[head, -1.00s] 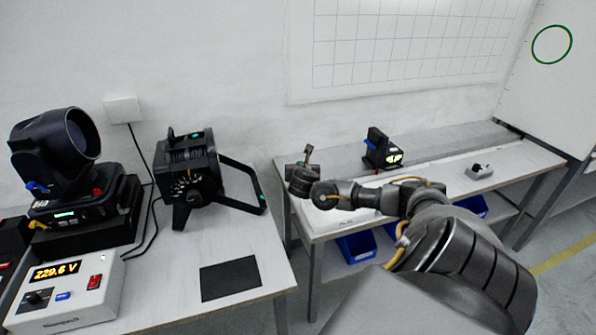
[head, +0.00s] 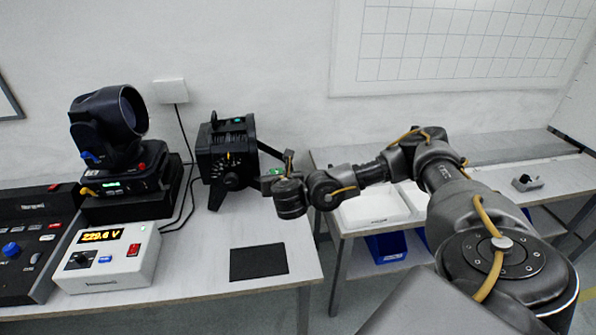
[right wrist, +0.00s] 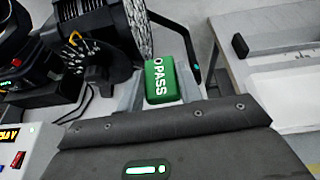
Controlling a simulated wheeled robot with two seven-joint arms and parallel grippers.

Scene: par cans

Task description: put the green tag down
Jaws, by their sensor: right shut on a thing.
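In the head view a small green bit of the tag (head: 277,171) shows at the tip of my right gripper (head: 272,178), in the air beside the black par can (head: 226,155). The gripper's fingers are small and partly hidden by the wrist there. My left gripper is in neither view.
The left table (head: 200,295) carries a moving-head light (head: 110,125), a white voltage box (head: 108,258), a black control desk (head: 25,245) and a flat dark mat (head: 258,262). The mat is bare. A second table (head: 350,235) stands to the right, beyond a gap.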

